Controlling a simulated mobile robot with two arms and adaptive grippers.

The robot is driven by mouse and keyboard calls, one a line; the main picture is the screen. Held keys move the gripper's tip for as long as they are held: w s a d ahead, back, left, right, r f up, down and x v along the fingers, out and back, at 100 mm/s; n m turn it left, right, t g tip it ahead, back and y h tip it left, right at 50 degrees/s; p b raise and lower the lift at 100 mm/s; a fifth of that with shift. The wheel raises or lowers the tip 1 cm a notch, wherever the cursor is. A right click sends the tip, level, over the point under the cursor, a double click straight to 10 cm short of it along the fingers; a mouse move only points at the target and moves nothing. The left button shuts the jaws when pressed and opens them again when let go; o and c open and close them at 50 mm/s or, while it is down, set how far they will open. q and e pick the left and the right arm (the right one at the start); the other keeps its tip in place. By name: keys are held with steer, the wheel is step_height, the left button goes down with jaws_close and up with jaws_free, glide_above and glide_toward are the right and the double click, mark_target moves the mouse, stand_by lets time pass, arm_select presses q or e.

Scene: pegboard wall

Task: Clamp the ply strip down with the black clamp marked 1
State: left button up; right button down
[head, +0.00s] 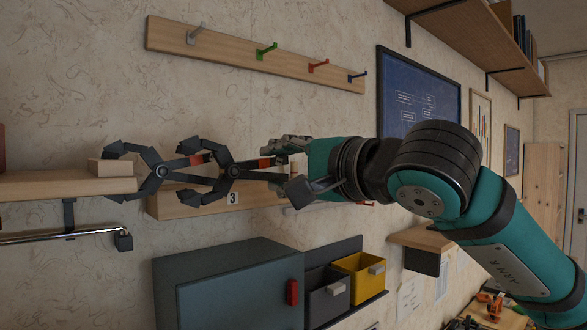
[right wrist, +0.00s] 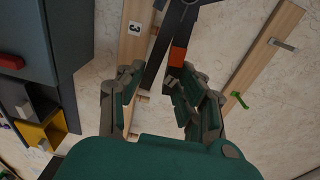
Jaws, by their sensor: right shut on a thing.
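The black clamp (head: 213,173) with red accents is in my right gripper (head: 285,168), which is shut on its handles. The clamp points left in the head view, its jaws spread around the end of a wooden shelf (head: 50,187). The pale ply strip (head: 108,168) lies on that shelf end, between the jaws. One jaw pad is above the strip and one below the shelf; I cannot tell whether they touch. In the right wrist view the clamp's handles (right wrist: 178,57) run between my right gripper's fingers (right wrist: 157,92). No mark 1 is readable. My left gripper is not in view.
A wooden rail (head: 175,207) labelled 3 is behind the clamp. A peg rail (head: 240,50) is above. A grey cabinet (head: 225,285), a dark bin (head: 327,300) and a yellow bin (head: 362,278) are below. A metal bar (head: 60,236) hangs under the shelf.

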mark_target(247, 170)
steer(key=s+a, duration=0.2)
steer(key=s+a+b, duration=0.1)
steer(key=a, duration=0.1)
steer(key=shift+s+a, duration=0.35)
steer(key=shift+s, duration=0.05)
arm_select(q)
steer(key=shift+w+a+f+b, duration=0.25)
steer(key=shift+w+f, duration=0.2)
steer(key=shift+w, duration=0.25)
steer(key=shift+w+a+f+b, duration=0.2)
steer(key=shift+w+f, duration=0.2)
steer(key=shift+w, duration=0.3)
arm_select(e)
steer(key=shift+s+a, duration=0.3)
steer(key=shift+a, duration=0.2)
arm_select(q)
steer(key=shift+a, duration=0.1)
arm_select(e)
steer(key=c, duration=1.2)
jaws_free()
steer(key=shift+o, duration=0.8)
